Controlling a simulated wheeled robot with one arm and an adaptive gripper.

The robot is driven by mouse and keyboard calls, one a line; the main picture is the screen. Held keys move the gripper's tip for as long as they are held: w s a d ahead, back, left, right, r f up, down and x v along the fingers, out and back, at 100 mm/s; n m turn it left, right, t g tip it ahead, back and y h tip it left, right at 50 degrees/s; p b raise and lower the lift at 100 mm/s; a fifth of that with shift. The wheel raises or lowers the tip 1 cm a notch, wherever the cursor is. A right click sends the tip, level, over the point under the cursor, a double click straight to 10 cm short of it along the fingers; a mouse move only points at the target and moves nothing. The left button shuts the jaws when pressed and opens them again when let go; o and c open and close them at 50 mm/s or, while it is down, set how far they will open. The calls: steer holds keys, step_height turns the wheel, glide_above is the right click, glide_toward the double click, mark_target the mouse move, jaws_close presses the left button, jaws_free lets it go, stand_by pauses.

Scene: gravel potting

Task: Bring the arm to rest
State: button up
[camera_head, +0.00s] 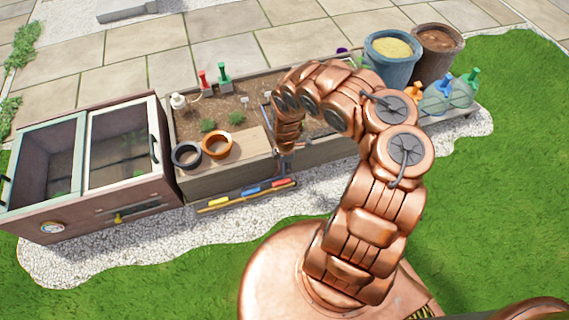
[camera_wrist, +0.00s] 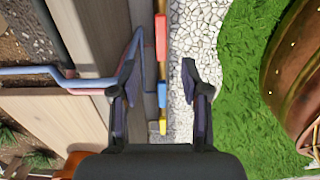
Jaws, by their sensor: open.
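My gripper (camera_wrist: 160,85) is open and empty in the wrist view, its two dark fingers spread apart. It points down past the front edge of the wooden planter bed, over the white gravel strip. In the head view my copper arm bends over the bed, and the gripper (camera_head: 286,160) hangs at the bed's front side, partly hidden by the arm. Below it, a rail with red, blue and yellow pieces (camera_head: 250,191) runs along the bed's front; these also show between the fingers in the wrist view (camera_wrist: 162,95).
A black pot (camera_head: 187,154) and an orange pot (camera_head: 217,145) stand on the bed's plank. A cold frame (camera_head: 90,165) stands left. Two buckets (camera_head: 391,62) and several bottles (camera_head: 437,98) stand right. A blue pipe-like piece (camera_wrist: 40,70) lies close left of the gripper. Grass is open in front.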

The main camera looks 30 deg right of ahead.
steer(key=s+d+r+m+g+h+p, duration=0.1)
steer(key=d+r+m+p, duration=0.3)
steer(key=r, duration=0.6)
steer(key=s+d+r+h+p, duration=0.15)
steer(key=d+r, duration=0.35)
steer(key=r, duration=0.6)
steer(key=d+r+m+g+h+p, duration=0.1)
steer(key=d+r+m+p, duration=0.3)
steer(key=r, duration=0.6)
step_height(320, 180, up, 14)
steer(key=s+m+p, duration=0.2)
steer(key=s+p, duration=0.1)
steer(key=s+a+r+m+y+p, duration=0.1)
steer(key=s+a+r+m+p, duration=0.35)
steer(key=r, duration=0.65)
steer(key=s+a+r+m+p, duration=0.1)
steer(key=s+a+r+p, duration=0.2)
steer(key=s+a+r, duration=0.6)
steer(key=s+a+r+y+p, duration=0.2)
steer(key=s+a+r+p, duration=0.5)
steer(key=s+a+r, duration=0.4)
steer(key=shift+s+a+r+m, duration=0.15)
steer(key=shift+s+r+m, duration=0.3)
steer(key=shift+s+r, duration=0.8)
steer(key=shift+y, duration=0.25)
